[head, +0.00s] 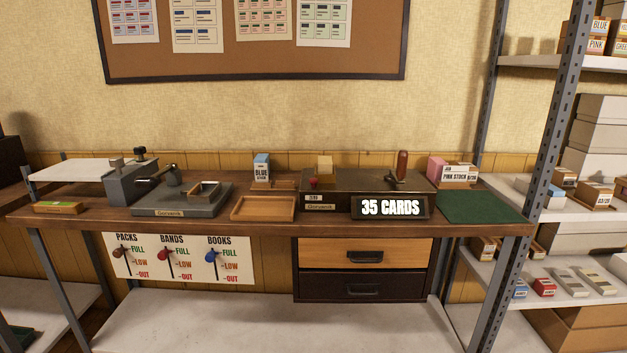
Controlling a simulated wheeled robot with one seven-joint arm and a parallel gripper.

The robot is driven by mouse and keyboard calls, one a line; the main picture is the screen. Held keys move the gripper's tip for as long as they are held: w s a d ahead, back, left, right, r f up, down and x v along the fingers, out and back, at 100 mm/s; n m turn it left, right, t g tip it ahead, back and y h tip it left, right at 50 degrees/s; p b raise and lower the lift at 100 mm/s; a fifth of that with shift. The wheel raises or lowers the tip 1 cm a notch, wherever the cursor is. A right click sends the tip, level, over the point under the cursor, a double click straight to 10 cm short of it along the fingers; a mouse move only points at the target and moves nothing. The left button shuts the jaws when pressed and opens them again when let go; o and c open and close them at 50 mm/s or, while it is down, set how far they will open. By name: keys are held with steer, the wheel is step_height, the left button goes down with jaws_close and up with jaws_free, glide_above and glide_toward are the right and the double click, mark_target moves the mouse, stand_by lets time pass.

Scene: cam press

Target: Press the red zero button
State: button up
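A small red knob or button (313,183) stands on the left end of a dark brass-topped machine (345,185) on the workbench. I cannot read any zero mark on it. A tan block (324,166) stands just behind it, and a lever with a red-brown handle (402,164) stands upright at the machine's right. A display (390,207) at the machine's front reads "35 CARDS". My gripper is not in view.
On the bench (270,227), a grey press (180,200), a wooden tray (263,208) and a blue-topped box (261,168) stand left of the machine. A green mat (478,206) and pink stock (437,168) lie right. A metal post (545,150) rises at the right.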

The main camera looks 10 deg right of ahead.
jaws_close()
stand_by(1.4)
